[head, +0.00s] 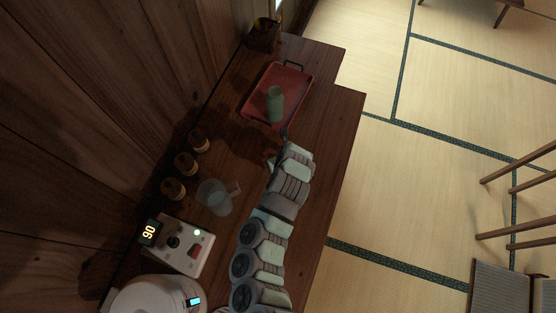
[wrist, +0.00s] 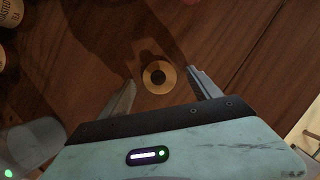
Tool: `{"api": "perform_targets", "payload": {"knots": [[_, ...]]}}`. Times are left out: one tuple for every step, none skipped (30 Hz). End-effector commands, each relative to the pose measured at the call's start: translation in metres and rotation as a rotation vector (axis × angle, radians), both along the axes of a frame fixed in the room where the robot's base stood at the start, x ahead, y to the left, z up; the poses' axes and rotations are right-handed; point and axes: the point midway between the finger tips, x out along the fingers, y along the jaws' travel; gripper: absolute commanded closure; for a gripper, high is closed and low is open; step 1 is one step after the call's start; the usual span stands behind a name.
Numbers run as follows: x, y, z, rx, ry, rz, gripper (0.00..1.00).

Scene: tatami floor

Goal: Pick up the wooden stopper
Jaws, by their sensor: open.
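The wooden stopper (wrist: 149,78) shows in the wrist view as a pale round piece with a dark round centre, lying on the dark wood counter. My gripper (wrist: 161,76) is open, with one finger on each side of the stopper and a gap to each. The fingers point past it and nothing is held. In the head view my gripper (head: 277,148) is over the counter just below the red tray, at the end of my arm. I cannot make out the stopper in the head view; my arm may hide it.
A red tray (head: 297,86) holds a green bottle (head: 274,103). Several brown jars (head: 186,163) line the wall side, near a glass pitcher (head: 212,197). A control box (head: 178,247) and a white appliance (head: 150,297) stand lower left. The counter's right strip (head: 338,140) is clear.

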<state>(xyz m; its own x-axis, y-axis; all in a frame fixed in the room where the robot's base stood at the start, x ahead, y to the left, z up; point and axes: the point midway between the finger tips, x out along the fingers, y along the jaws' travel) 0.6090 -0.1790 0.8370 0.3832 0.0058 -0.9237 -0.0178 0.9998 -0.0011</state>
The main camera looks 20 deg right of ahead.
Motion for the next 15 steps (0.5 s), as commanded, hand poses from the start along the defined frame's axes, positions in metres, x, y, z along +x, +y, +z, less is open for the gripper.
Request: {"api": "perform_targets", "payload": {"knots": [[0.0006,0.0007,-0.0021,0.002,0.001,0.001,0.27],[0.0009,0.001,-0.003,0.003,0.001,0.001,0.27],[0.0011,0.0012,-0.0037,0.003,0.001,0.001,0.27],[0.0012,0.0013,-0.0038,0.002,0.001,0.002,0.27],[0.0012,0.0012,-0.0038,0.003,0.001,0.001,0.27],[0.0013,0.0011,-0.0037,0.002,0.001,0.001,0.27],[0.0013,0.0011,-0.0036,0.002,0.001,0.001,0.27],[0.0013,0.001,-0.0036,0.002,0.001,0.001,0.27],[0.0013,0.001,-0.0035,0.001,0.001,0.002,0.27],[0.0012,0.001,-0.0035,0.001,0.001,0.002,0.3],[0.0013,0.0009,-0.0035,0.001,0.001,0.002,0.32],[0.0013,0.0009,-0.0034,0.001,0.0,0.002,0.35],[0.0013,0.001,-0.0034,0.001,0.001,0.002,0.38],[0.0013,0.0009,-0.0034,0.001,0.001,0.002,0.4],[0.0013,0.0009,-0.0034,0.001,0.001,0.002,0.43]]}}
